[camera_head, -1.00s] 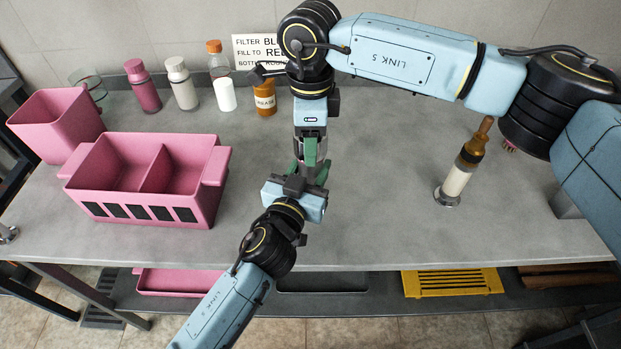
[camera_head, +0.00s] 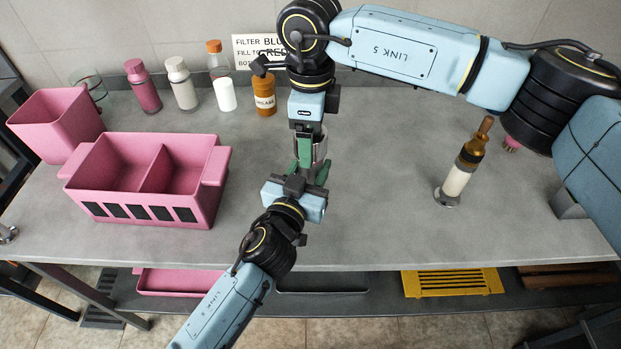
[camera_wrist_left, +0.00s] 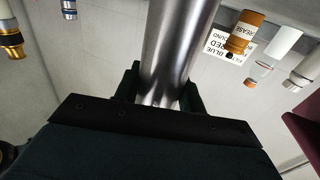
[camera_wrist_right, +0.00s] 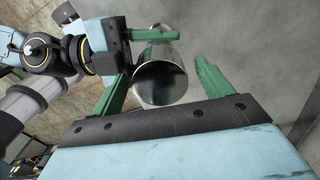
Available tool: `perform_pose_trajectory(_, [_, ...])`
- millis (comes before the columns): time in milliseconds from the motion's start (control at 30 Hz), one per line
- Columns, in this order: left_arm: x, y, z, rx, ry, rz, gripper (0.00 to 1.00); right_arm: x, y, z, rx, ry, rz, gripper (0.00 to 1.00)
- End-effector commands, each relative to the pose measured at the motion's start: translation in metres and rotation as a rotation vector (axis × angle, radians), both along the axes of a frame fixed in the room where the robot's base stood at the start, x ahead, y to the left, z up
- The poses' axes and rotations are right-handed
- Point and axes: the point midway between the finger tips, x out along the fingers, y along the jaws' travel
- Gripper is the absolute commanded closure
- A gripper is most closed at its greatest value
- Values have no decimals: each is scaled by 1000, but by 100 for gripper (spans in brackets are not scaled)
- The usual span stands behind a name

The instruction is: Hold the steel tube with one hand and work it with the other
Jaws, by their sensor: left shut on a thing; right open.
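The steel tube (camera_head: 320,147) stands roughly upright over the bench, partly hidden in the head view. My left gripper (camera_head: 312,181) is shut on its lower part. In the left wrist view the shiny tube (camera_wrist_left: 176,45) rises from between the dark fingers (camera_wrist_left: 165,90). My right gripper (camera_head: 311,150) points down from above at the tube's upper end. In the right wrist view its green fingers (camera_wrist_right: 162,80) are open, with the tube's round dark end (camera_wrist_right: 160,84) between them, nearer the left finger. Whether either finger touches the tube, I cannot tell.
A pink two-compartment caddy (camera_head: 143,213) and a pink bin (camera_head: 50,122) stand at left. Bottles (camera_head: 183,88) and a grease jar (camera_head: 264,101) line the back, near a sign (camera_head: 243,50). The bench between is clear.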

Motion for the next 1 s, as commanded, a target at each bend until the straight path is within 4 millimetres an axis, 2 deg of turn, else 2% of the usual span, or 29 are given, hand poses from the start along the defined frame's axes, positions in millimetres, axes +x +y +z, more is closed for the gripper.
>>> perform_pose_trajectory(300, [0,0,-1,1,2,0,100,1,0,68,0,-6,0,21])
perform_pose_trajectory(500, [0,0,-1,1,2,0,100,0,0,99,0,-3,-1,21])
perform_pose_trajectory(667, [0,0,-1,1,2,0,100,0,0,108,0,-2,-1,21])
perform_pose_trajectory(933, [0,0,-1,1,2,0,100,0,0,110,0,-1,0,21])
perform_pose_trajectory(967, [0,0,-1,1,2,0,59,0,0,110,0,-1,0,21])
perform_pose_trajectory(1000, [0,0,-1,1,2,0,54,0,0,110,0,-1,0,21])
